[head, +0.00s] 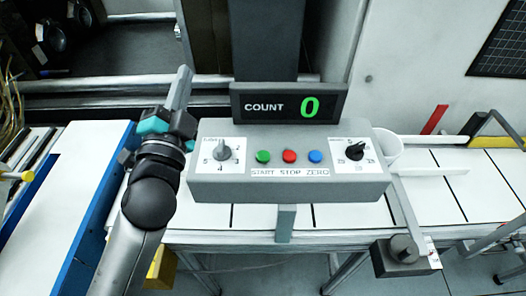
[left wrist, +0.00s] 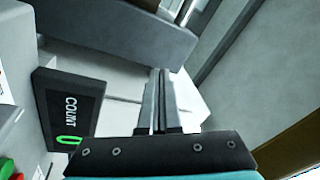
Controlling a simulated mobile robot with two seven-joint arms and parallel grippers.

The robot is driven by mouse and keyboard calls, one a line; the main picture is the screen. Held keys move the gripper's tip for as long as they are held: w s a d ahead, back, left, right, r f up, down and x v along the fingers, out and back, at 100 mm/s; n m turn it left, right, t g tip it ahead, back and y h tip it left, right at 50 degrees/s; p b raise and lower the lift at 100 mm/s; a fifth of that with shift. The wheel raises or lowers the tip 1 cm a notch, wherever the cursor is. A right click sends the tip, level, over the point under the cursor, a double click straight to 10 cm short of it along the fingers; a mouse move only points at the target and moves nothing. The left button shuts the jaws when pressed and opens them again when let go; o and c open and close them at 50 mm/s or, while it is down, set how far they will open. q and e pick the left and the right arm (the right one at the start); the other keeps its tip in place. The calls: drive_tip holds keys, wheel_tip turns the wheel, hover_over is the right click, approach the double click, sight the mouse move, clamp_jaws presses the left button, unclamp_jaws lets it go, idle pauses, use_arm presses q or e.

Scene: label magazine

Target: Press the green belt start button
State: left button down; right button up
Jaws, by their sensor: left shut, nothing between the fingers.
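The green button (head: 263,157) sits above the word START on the front panel of a grey control box (head: 290,188). A red button (head: 289,156) and a blue button (head: 315,156) are beside it to the right. In the left wrist view, part of a green button (left wrist: 6,168) shows at the lower left edge. My left gripper (head: 183,74) is shut and empty, up and left of the box, its fingers pointing up in the head view. The shut fingers also show in the left wrist view (left wrist: 158,75). My right gripper is out of view.
A black display (head: 276,107) reading COUNT 0 stands on top of the box. Knobs (head: 223,149) and (head: 355,150) flank the buttons. A white belt (head: 440,185) runs behind and below the box. The space before the buttons is clear.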

use_arm(q)
drive_tip(key=s+d+r+m+g+h, duration=0.4)
drive_tip(key=d+r+m+h, duration=0.3)
drive_tip(key=m+h, duration=0.45)
drive_tip(key=s+d+r+m+g+h, duration=0.35)
drive_tip(key=d+r+m+h, duration=0.35)
drive_tip(key=m, duration=0.7)
drive_tip(key=s+d+f+m+g, duration=0.4)
drive_tip(key=d+m+g, duration=0.2)
drive_tip(key=m+g, duration=0.5)
drive_tip(key=w+a+f+m+t+y, duration=0.3)
drive_tip(key=w+a+f+m+y, duration=0.3)
drive_tip(key=f+y, duration=0.5)
drive_tip(key=shift+w+a+y+p, duration=0.3)
drive_tip(key=shift+a+y+p, duration=0.05)
drive_tip(key=shift+a+y, duration=0.45)
drive_tip(key=shift+m, duration=0.25)
